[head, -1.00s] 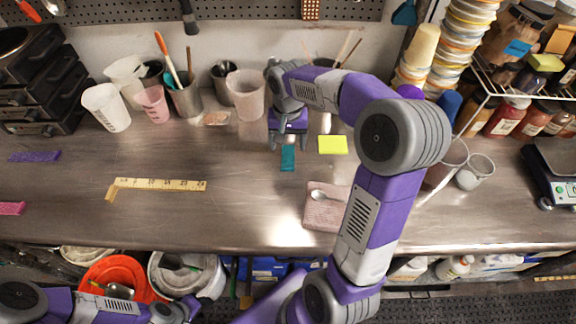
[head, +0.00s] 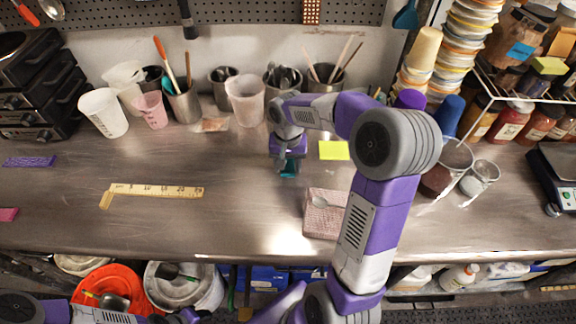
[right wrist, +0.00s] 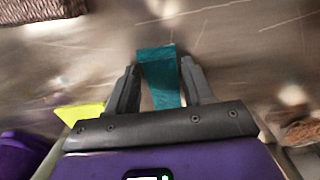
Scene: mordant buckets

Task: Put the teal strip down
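The teal strip (head: 289,169) lies on the steel bench near its middle. My right gripper (head: 288,163) is low over its far end, which the gripper partly hides. In the right wrist view the teal strip (right wrist: 160,75) runs between the two dark fingers of my right gripper (right wrist: 160,68). The fingers are apart, one along each side of it, with a gap showing near their base; I see no clear grip. My left arm shows at the bottom left, but its fingers are not in view.
A yellow note (head: 334,150) lies just right of the strip. A spoon rests on a pinkish cloth (head: 322,222) at the front right. A folding ruler (head: 155,192) lies left. Cups and tool pots (head: 245,98) line the back. Bench between ruler and cloth is clear.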

